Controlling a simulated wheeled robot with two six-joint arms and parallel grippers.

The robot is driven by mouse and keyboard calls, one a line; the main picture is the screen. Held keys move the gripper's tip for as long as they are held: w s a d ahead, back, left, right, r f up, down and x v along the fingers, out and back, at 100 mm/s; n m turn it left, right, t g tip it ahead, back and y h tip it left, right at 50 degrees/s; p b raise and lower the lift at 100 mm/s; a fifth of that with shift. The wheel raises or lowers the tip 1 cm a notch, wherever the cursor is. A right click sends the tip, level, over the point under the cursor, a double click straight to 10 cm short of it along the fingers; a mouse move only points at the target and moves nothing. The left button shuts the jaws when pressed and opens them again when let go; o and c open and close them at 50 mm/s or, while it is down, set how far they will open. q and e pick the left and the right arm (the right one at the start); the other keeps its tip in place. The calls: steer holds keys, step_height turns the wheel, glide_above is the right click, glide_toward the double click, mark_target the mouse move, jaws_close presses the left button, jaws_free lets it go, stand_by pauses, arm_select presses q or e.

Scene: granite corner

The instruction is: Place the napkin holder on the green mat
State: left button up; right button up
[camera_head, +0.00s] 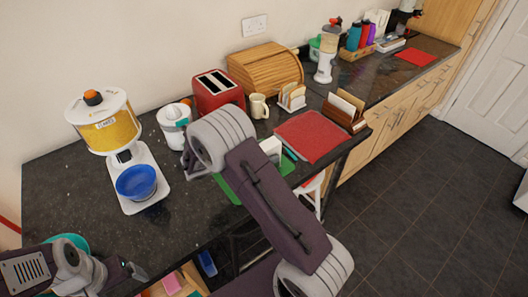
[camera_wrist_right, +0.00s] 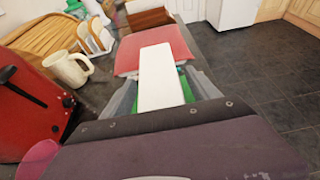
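A white boxy thing (camera_head: 270,148), which I take to be the napkin holder, is partly hidden behind my right arm. In the right wrist view its white face (camera_wrist_right: 161,78) lies between the fingers of my right gripper (camera_wrist_right: 162,80). Green shows beside it, and I cannot tell whether the fingers touch it. The green mat (camera_head: 228,190) lies under my right arm, which covers much of it; the box appears over or on the mat, contact unclear. My left gripper (camera_head: 128,271) is at the lower left, away from the mat; its opening is unclear.
A red mat (camera_head: 312,136) and a wooden rack (camera_head: 344,112) lie to the right. The red toaster (camera_head: 217,91), mug (camera_head: 259,106) and juicer (camera_head: 174,122) stand behind my arm. A cereal dispenser with a blue bowl (camera_head: 137,182) stands left. Dark counter is bare between bowl and mat.

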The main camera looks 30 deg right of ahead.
steer(key=shift+r, duration=0.1)
steer(key=shift+a+r, duration=0.2)
steer(key=shift+a, duration=0.05)
steer(key=v, duration=1.1)
steer(key=shift+a+r+b, duration=0.15)
steer(key=shift+a+b, duration=0.05)
steer(key=shift+b, duration=0.1)
steer(key=shift+s+d, duration=0.1)
steer(key=shift+d, duration=0.05)
